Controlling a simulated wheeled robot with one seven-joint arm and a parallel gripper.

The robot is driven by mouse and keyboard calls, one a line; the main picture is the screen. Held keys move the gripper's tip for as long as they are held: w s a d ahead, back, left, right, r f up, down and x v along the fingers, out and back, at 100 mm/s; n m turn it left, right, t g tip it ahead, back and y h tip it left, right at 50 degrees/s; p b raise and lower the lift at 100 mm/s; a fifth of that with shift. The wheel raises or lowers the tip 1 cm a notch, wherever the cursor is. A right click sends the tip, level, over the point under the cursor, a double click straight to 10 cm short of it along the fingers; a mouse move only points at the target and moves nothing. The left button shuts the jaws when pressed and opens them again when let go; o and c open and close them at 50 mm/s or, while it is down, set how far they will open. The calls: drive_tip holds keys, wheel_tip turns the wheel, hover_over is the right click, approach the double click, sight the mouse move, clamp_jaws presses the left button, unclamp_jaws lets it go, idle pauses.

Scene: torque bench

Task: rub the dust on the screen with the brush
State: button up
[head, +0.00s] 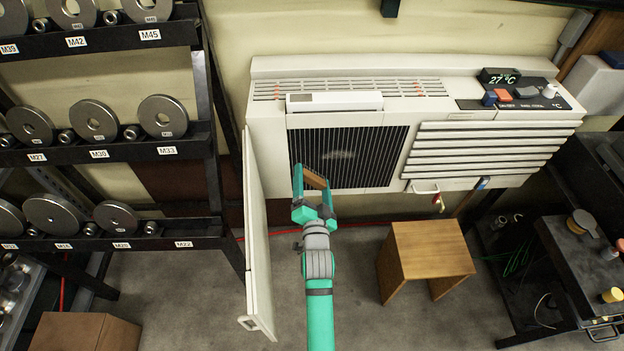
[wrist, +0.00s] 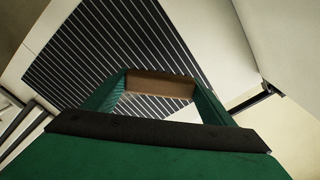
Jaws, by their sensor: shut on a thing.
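The dark slatted screen (head: 372,160) sits in the open left part of the white wall unit. A pale grey patch of dust (head: 340,154) shows near its upper middle. My gripper (head: 312,192) is in front of the screen's lower left, shut on the brown brush (head: 315,177). In the wrist view the brush (wrist: 161,86) spans between the fingertips, with the screen (wrist: 100,45) behind it. The brush's far side is hidden, and I cannot tell whether it touches the screen.
The unit's white door (head: 257,235) hangs open just left of my arm. A wooden stool (head: 428,252) stands on the floor to the right. A rack of metal discs (head: 95,120) is at left, and a dark bench (head: 575,255) at right.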

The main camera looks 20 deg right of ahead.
drive_tip(key=shift+s, duration=0.15)
drive_tip(key=shift+v, duration=1.35)
